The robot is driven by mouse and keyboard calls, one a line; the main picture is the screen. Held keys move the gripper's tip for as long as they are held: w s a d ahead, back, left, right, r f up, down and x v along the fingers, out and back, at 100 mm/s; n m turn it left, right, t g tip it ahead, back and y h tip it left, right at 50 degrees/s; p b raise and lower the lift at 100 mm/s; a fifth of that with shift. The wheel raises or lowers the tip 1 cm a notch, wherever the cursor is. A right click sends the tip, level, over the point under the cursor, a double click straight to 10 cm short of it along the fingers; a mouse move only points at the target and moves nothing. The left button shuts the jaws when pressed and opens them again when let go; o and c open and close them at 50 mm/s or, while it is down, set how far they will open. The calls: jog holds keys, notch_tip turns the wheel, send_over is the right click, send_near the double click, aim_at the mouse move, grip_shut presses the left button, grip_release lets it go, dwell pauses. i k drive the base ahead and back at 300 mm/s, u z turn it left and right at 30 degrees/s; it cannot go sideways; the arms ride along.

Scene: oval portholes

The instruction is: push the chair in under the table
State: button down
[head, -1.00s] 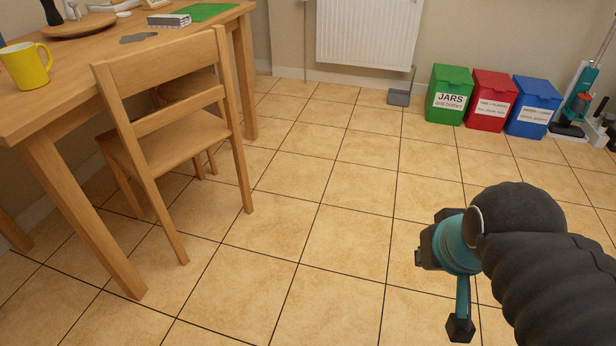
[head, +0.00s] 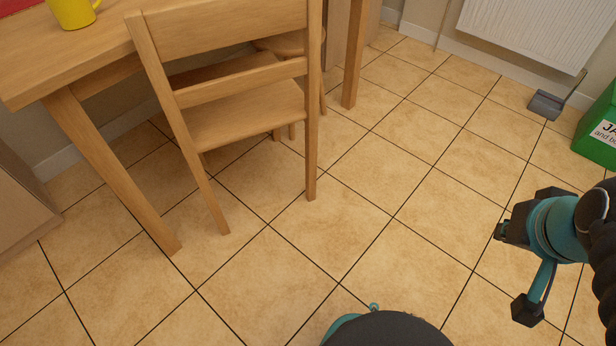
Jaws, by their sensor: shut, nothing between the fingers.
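The wooden chair (head: 250,110) stands upright at the table's front edge, its backrest facing me. Its front part is under the tabletop, while its backrest and rear legs stand out in front of the table. The wooden table (head: 70,60) fills the upper left, with one leg on each side of the chair. My gripper (head: 512,230) is at the right, dark, beyond a teal wrist. It is shut and empty, well to the right of the chair and not touching it. Its fingertips are hard to make out.
A yellow mug (head: 72,12) stands on the table. A second round wooden seat (head: 290,44) shows behind the chair. A green bin (head: 598,135), a dustpan (head: 547,104) and a radiator (head: 530,30) are upper right. The tiled floor (head: 350,230) between chair and gripper is clear.

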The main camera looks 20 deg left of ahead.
aim_at(208, 108)
jog(key=u, duration=0.85)
jog(key=i, duration=0.9)
jog(key=u, duration=0.9)
